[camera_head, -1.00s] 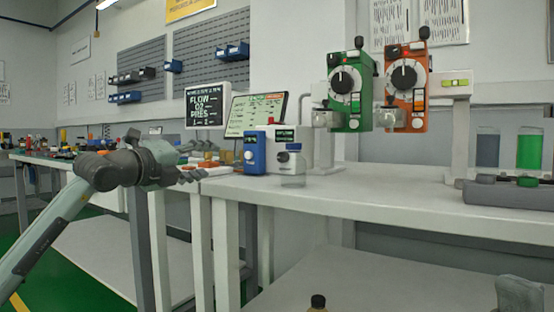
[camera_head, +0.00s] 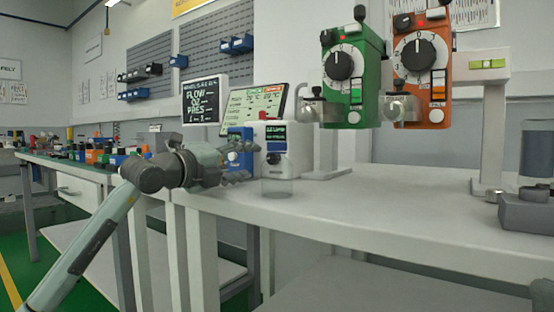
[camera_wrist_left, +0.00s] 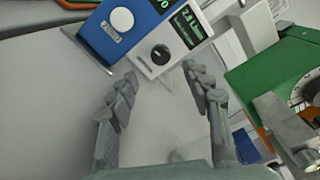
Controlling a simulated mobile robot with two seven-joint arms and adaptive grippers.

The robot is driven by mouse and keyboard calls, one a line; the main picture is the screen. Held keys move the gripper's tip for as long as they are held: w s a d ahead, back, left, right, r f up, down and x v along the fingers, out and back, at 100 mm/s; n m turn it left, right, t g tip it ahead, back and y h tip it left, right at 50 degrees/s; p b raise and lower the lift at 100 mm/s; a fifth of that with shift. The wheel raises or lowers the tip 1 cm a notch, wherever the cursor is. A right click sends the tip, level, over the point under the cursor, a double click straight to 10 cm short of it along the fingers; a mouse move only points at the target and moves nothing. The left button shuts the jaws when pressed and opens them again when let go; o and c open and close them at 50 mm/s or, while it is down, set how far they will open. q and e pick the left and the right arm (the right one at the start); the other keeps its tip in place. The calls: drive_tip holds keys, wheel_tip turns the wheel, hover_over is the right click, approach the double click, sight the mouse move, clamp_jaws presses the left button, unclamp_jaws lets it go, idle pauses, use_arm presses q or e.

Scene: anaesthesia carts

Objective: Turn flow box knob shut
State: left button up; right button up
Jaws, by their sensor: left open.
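The white flow box (camera_head: 285,143) with a lit display and a black knob (camera_head: 274,158) stands on the near bench. It also shows at the top of the left wrist view (camera_wrist_left: 146,34), its black knob (camera_wrist_left: 160,54) between and beyond my fingertips. A blue box (camera_head: 234,141) with a pale knob (camera_wrist_left: 122,19) stands against its left side. My left gripper (camera_head: 243,164) is open and empty, in front of the blue box and just left of the white box. Its fingers touch neither knob in the wrist view. My right gripper is not in view.
Green (camera_head: 351,95) and orange (camera_head: 424,100) vaporizer units hang at the right. Behind are a tilted screen (camera_head: 256,105) and a dark monitor (camera_head: 201,102).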

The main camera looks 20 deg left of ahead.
use_arm(q)
drive_tip(key=x, duration=0.7)
drive_tip(key=shift+w+d, duration=0.15)
drive_tip(key=shift+w, duration=0.2)
clamp_jaws()
